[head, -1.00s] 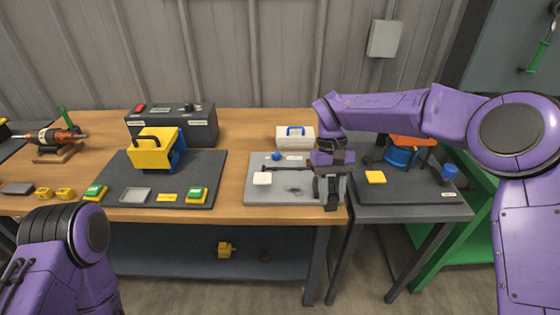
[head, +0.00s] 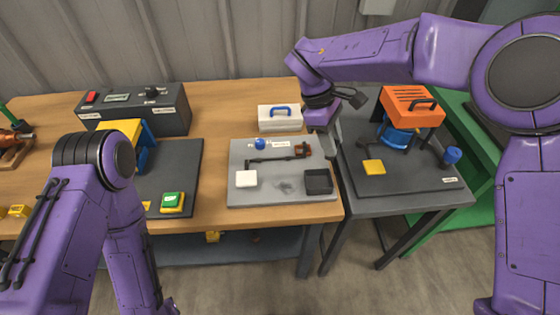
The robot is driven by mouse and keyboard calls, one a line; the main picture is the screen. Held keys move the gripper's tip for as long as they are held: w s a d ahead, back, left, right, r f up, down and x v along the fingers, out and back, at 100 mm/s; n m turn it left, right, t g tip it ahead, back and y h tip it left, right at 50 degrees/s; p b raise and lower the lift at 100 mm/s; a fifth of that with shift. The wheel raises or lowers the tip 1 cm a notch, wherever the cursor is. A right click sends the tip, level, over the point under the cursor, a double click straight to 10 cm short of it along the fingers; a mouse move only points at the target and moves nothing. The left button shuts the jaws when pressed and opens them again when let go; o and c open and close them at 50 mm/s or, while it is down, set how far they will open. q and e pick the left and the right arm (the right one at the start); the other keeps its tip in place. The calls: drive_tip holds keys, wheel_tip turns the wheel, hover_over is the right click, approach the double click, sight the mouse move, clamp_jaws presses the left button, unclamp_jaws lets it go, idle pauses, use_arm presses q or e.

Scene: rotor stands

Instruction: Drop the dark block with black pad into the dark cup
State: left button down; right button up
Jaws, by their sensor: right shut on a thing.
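The dark cup (head: 318,181) is a square, open-topped box at the front right of the grey board (head: 270,199) in the head view. My right gripper (head: 337,148) is at the board's right edge, behind and slightly right of the cup and apart from it. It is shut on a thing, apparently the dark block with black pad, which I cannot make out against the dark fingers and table. My left arm comes in at the left, and its gripper is out of the picture.
The board also carries a white square piece (head: 246,179), a blue ball (head: 260,144) and a dark rod with a reddish-brown end (head: 302,149). A white case (head: 280,118) stands behind. An orange-topped machine (head: 411,105) and a yellow block (head: 373,167) are on the right table.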

drive_tip(key=shift+s+a+f+n, duration=0.1)
drive_tip(key=shift+s+f+n, duration=0.1)
drive_tip(key=shift+n, duration=0.2)
drive_tip(key=f+b, duration=0.1)
drive_tip(key=f, duration=0.1)
drive_tip(key=w+f+b, duration=0.1)
drive_tip(key=f, duration=0.2)
drive_tip(key=shift+d, duration=0.2)
drive_tip(key=shift+s+a+f, duration=0.1)
drive_tip(key=shift+s+f, duration=0.05)
drive_tip(key=shift+f, duration=0.3)
drive_tip(key=o, duration=1.1)
